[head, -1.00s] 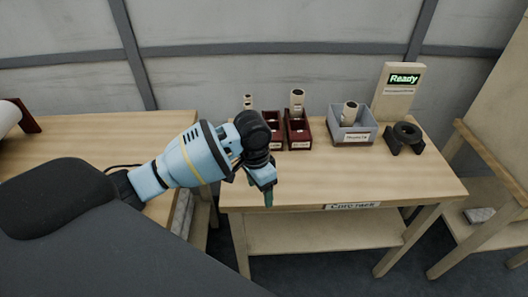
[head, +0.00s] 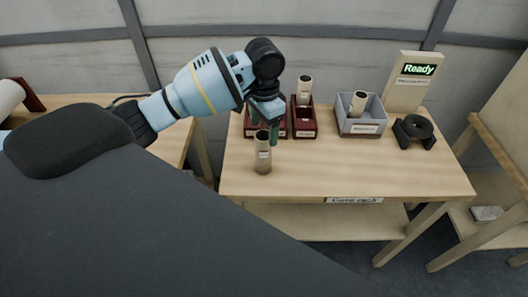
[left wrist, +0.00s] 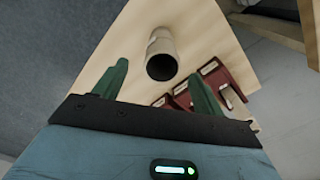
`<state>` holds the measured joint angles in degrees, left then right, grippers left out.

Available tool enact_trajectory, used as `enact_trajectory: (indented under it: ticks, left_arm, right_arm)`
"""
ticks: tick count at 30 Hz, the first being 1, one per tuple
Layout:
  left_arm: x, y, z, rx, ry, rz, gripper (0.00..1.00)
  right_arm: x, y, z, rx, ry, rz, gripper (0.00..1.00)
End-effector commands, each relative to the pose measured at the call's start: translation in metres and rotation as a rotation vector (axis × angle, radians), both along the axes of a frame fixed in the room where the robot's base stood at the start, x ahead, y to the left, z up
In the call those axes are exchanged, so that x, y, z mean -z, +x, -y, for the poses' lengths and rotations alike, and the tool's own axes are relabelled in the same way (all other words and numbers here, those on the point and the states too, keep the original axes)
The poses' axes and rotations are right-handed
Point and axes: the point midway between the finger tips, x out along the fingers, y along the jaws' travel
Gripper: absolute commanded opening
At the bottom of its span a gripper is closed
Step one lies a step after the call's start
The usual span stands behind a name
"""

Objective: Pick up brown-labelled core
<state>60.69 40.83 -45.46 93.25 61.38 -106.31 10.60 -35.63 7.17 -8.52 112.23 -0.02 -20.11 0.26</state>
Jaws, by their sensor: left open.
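A pale brown core (head: 263,155) with a dark open top and a small pale label stands upright on the table's left part; I cannot make out a brown label. My left gripper (head: 264,132) is open, its two green fingers pointing down above and behind this core in the head view. In the left wrist view the core (left wrist: 161,50) shows between the open fingers (left wrist: 160,75), with its dark end toward me and nothing gripped. Another core (head: 304,88) stands in the right red tray (head: 303,132). A third core (head: 357,104) leans in the grey bin (head: 361,128). My right gripper is out of view.
The left red tray (head: 279,133) is partly hidden by my gripper. A black holder with a ring (head: 415,130) and a "Ready" sign (head: 419,70) stand at the right. The wooden table (head: 350,170) is clear at its front.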

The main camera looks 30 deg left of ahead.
Motion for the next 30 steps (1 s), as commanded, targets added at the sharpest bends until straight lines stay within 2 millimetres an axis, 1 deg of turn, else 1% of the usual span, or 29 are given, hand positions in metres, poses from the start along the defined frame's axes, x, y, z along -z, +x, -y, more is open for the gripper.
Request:
enact_trajectory:
  ticks: [1, 2, 8, 11, 15, 19, 22, 28, 30]
  left_arm:
    - [0.008, -0.001, 0.0, 0.0, 0.001, -0.004, 0.7]
    - [0.01, 0.0, 0.0, 0.0, 0.0, -0.003, 0.7]
    - [0.014, 0.0, 0.0, 0.0, 0.0, -0.001, 0.7]
    - [0.026, 0.0, -0.001, -0.001, 0.0, -0.003, 0.7]
    - [0.047, 0.001, -0.002, -0.001, 0.002, -0.004, 0.7]
    - [0.059, 0.001, -0.002, -0.001, 0.0, -0.001, 0.7]
    - [0.062, 0.001, -0.001, 0.0, 0.0, 0.001, 0.7]
    - [0.062, 0.001, -0.001, 0.001, 0.0, 0.002, 0.7]
    - [0.062, 0.001, -0.001, 0.0, 0.0, 0.002, 0.61]
  right_arm:
    - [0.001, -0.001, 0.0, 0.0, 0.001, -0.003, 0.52]
    - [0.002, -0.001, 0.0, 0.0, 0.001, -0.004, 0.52]
    - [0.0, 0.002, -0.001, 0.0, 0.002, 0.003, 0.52]
    - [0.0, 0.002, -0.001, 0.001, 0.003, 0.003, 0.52]
    - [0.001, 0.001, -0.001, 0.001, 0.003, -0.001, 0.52]
    - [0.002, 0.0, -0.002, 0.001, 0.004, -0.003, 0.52]
    - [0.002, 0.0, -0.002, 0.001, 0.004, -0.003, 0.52]
    - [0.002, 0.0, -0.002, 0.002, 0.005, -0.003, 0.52]
    - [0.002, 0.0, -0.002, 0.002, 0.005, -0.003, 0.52]
